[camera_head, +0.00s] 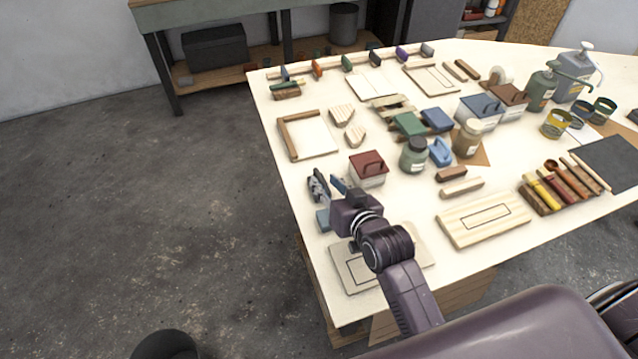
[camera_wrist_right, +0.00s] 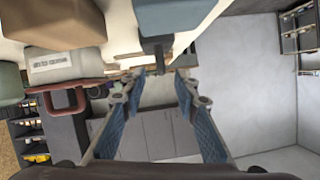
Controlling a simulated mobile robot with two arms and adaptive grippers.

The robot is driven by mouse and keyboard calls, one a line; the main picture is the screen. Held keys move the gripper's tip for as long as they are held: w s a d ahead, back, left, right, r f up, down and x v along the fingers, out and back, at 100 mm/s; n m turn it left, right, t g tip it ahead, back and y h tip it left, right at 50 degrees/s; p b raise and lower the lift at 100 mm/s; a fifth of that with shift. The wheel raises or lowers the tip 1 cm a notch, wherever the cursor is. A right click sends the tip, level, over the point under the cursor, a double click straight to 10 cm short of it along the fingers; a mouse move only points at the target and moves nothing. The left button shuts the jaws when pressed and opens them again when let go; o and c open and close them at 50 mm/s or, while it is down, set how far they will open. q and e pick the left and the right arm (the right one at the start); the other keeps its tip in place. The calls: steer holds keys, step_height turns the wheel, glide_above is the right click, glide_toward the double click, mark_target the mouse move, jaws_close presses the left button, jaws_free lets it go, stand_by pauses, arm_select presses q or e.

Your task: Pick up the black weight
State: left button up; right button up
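No plainly black weight can be made out on the table. A blue-grey block (camera_head: 323,218) sits near the table's left edge, partly hidden by my right arm. In the wrist view, a blue-grey block (camera_wrist_right: 175,16) with a dark stub (camera_wrist_right: 157,48) shows just beyond the fingertips; whether this is the weight I cannot tell. My right gripper (camera_head: 327,182) is over the left edge of the table. Its blue-padded fingers are apart and empty in the wrist view (camera_wrist_right: 161,78). My left gripper is not in view.
A white box with a red lid (camera_head: 367,167) stands just right of the gripper. A pale board (camera_head: 350,270) lies under my right arm.

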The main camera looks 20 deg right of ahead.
mark_target(320, 176)
steer(key=shift+p+x, duration=0.3)
steer(key=shift+x, duration=1.4)
jaws_close()
steer(key=shift+w+r, duration=0.1)
steer(key=shift+r, duration=0.1)
